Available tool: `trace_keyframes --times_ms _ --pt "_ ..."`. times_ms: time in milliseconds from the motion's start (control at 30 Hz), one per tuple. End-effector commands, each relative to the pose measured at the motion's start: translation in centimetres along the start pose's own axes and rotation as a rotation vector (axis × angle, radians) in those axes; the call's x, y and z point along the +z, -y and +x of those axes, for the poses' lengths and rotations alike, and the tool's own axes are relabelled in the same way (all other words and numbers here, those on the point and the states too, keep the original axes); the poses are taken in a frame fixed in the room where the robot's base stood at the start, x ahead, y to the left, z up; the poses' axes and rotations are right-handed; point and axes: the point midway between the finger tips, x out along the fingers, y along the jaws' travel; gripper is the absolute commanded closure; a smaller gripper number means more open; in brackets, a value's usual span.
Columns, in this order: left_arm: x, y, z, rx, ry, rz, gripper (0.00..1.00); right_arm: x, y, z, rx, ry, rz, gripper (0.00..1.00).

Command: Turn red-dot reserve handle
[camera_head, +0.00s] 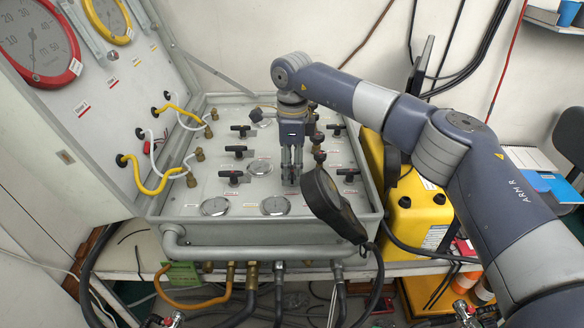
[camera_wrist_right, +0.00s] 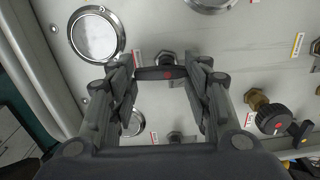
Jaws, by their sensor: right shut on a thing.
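The red-dot reserve handle (camera_wrist_right: 155,73) is a black lever with a red dot, seen in the right wrist view. It lies across the space between the two fingers of my right gripper (camera_wrist_right: 163,78), which is shut on it. In the head view my right gripper (camera_head: 291,178) points straight down onto the grey air panel (camera_head: 185,205), and its fingers hide the handle there. My left gripper is not in view.
Several similar black handles, such as one at the left (camera_head: 233,177), stand on the panel near round gauges (camera_head: 275,205). A black handset (camera_head: 335,207) lies over the front right edge. The open lid (camera_head: 75,120) rises at left. Yellow equipment (camera_head: 418,215) stands at right.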

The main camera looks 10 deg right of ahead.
Motion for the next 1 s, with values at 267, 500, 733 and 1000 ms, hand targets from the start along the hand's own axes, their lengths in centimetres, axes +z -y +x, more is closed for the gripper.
trace_keyframes --times_ms 267,500,733,1000 --pt "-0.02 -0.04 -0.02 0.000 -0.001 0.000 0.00 -0.17 0.52 -0.57 -0.016 0.005 -0.004 0.79" --pt "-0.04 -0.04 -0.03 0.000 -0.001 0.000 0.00 -0.14 0.53 -0.61 -0.016 0.006 -0.003 0.46" --pt "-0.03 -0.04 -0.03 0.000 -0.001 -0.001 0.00 -0.08 0.37 -0.44 -0.012 0.005 -0.005 0.28" --pt "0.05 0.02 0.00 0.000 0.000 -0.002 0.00 0.01 0.20 -0.50 -0.007 0.004 -0.008 0.28"
